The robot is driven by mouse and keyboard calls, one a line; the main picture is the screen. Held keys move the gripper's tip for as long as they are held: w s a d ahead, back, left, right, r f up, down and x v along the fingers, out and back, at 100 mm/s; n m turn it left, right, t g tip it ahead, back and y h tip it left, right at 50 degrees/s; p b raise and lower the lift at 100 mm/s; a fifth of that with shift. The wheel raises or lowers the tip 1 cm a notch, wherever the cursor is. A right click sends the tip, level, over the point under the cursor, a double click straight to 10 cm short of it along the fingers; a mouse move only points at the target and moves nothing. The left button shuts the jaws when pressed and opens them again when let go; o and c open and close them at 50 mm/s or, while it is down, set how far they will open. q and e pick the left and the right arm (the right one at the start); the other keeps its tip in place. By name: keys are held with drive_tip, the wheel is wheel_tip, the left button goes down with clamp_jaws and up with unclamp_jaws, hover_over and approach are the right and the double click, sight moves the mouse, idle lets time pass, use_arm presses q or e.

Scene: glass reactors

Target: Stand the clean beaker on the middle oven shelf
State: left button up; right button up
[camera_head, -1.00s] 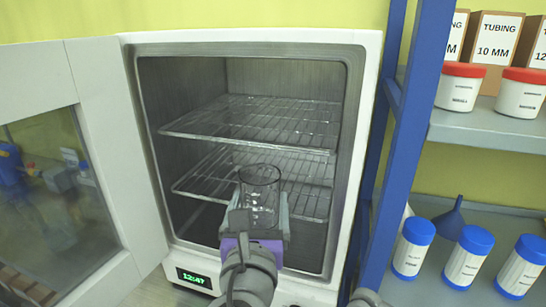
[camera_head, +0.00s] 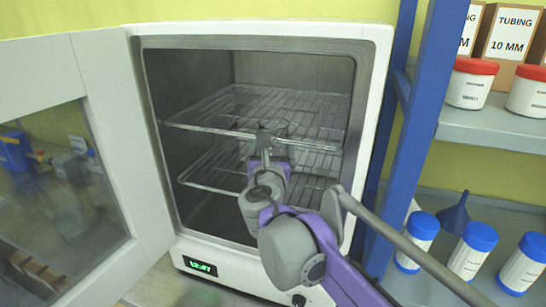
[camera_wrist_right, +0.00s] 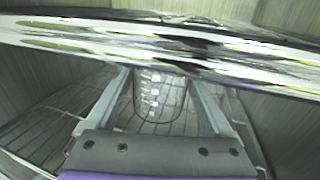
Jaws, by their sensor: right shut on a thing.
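The clear glass beaker (camera_wrist_right: 160,97) with white marks sits between the two fingers of my right gripper (camera_wrist_right: 160,82), which is shut on it. In the head view my right gripper (camera_head: 264,138) reaches into the open oven (camera_head: 370,110), and the beaker is mostly hidden there. The upper wire shelf (camera_head: 225,108) is at the gripper's height or just above it in the picture. A lower wire shelf (camera_head: 212,172) lies beneath, and its wires show below the beaker in the wrist view. Whether the beaker touches it I cannot tell. My left gripper is out of view.
The oven door (camera_head: 105,75) stands open on the left. A blue rack post (camera_head: 400,150) is close on the right, beside shelves with red-lidded tubs (camera_head: 470,83) and blue-capped bottles (camera_head: 472,250). A shelf edge (camera_wrist_right: 160,45) crosses close to the wrist camera.

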drive_tip(key=shift+f, duration=1.8)
drive_tip(key=shift+f, duration=0.1)
drive_tip(key=o, duration=1.2)
drive_tip(key=shift+c, duration=0.2)
drive_tip(key=shift+s, duration=0.3)
drive_tip(key=s+a+b, duration=0.1)
drive_tip(key=s, duration=1)
drive_tip(key=shift+s+a, duration=0.2)
drive_tip(key=shift+a, duration=0.05)
